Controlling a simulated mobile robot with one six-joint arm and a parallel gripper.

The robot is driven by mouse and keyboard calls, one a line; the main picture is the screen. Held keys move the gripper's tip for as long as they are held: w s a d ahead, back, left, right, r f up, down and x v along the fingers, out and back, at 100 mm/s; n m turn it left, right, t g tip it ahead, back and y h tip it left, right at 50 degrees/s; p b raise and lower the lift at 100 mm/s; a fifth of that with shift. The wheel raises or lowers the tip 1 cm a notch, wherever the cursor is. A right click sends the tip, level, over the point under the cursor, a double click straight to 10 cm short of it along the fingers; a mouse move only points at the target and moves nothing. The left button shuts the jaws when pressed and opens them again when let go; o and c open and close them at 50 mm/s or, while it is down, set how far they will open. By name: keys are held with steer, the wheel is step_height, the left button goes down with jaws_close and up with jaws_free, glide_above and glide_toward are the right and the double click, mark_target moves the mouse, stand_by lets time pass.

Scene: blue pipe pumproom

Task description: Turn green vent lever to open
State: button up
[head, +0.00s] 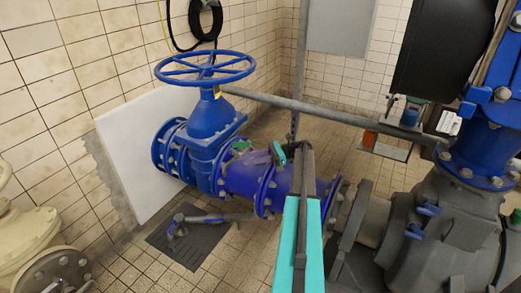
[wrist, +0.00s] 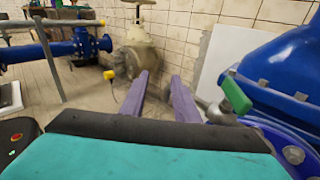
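The green vent lever (wrist: 236,95) shows in the wrist view at the right, on a small metal fitting (wrist: 222,113) beside the blue pipework. It sticks up at a slant. In the head view a small green part, seemingly the same lever (head: 241,146), sits on top of the blue pipe just past the handwheel valve. My gripper (wrist: 160,77) has two purple fingers standing apart with nothing between them. The lever is to the right of the fingers, apart from them. In the head view my gripper (head: 256,157) is above the blue pipe, close beside the lever.
A blue handwheel valve (head: 205,68) rises behind the lever. A grey rail (head: 320,113) crosses behind my arm. A large grey pump (head: 445,225) stands at the right. A cream valve (head: 30,220) is at the left. A dark floor grate (head: 190,245) lies below.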

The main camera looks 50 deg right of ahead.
steer(key=a+f+n+g+h+b, duration=0.15)
steer(key=a+f+n+g, duration=0.3)
steer(key=a+f, duration=1.55)
steer(key=s+a+f+n+g+h+b, duration=0.1)
steer(key=s+a+f+n+g, duration=0.15)
steer(key=a+f, duration=0.4)
steer(key=s+a+f+n+g+h+b, duration=0.1)
steer(key=s+a+f+g, duration=0.15)
steer(key=a, duration=0.65)
steer(key=s+a+f+n+g+h+b, duration=0.2)
steer(key=s+a+f+n+g+h, duration=0.15)
steer(key=s+a+f+n, duration=0.6)
steer(key=s+a+f+n+h+b, duration=0.1)
steer(key=s+a+f+n+h, duration=0.1)
steer(key=s, duration=0.8)
steer(key=s+a+f+n+g+h+b, duration=0.1)
steer(key=s+f+n+h, duration=0.4)
steer(key=s, duration=0.5)
steer(key=shift+a+f+n+b, duration=0.3)
steer(key=shift+a+n+b, duration=0.15)
steer(key=shift+n, duration=0.1)
